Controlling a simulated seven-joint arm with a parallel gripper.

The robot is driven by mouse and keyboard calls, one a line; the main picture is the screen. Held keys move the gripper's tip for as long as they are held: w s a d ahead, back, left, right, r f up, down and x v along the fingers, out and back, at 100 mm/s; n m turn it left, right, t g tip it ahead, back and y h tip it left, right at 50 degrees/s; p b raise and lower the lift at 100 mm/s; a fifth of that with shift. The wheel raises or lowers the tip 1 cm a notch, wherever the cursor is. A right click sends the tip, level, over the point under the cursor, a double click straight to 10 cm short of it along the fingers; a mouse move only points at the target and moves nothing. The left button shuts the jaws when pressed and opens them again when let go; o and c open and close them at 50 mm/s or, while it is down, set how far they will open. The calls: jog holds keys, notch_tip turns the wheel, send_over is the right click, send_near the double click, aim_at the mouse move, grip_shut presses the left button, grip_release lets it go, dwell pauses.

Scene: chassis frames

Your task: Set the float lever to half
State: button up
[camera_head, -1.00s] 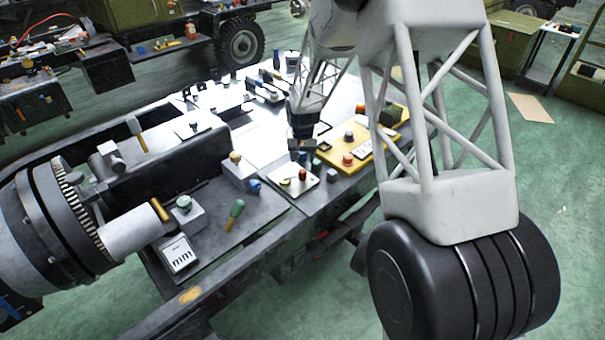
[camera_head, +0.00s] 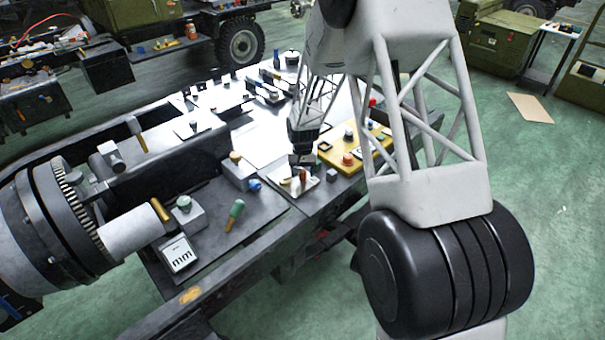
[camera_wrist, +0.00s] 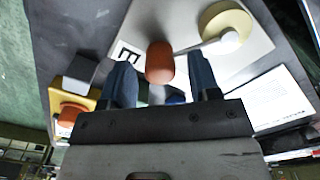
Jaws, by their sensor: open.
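The lever I take for the float lever has an orange-brown knob (camera_wrist: 159,62) on a thin pale arm. The arm runs to a round white hub on a cream-yellow disc (camera_wrist: 222,18). The lever sits on a pale plate (camera_wrist: 262,42) with a black printed mark near the knob. In the head view the plate (camera_head: 308,186) lies near the bench edge, with the knob just below my gripper (camera_head: 303,160). In the wrist view my gripper (camera_wrist: 161,76) is open, with a blue finger on each side of the knob and visible gaps.
A yellow control panel (camera_head: 326,156) with buttons and knobs stands right of the plate. A grey box with a blue knob (camera_head: 255,185) is to its left. A green-handled lever (camera_head: 236,212) and a white gauge (camera_head: 179,254) are nearer the front-left.

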jog(key=shift+f, duration=0.7)
jog(key=shift+c, duration=0.3)
grip_shut()
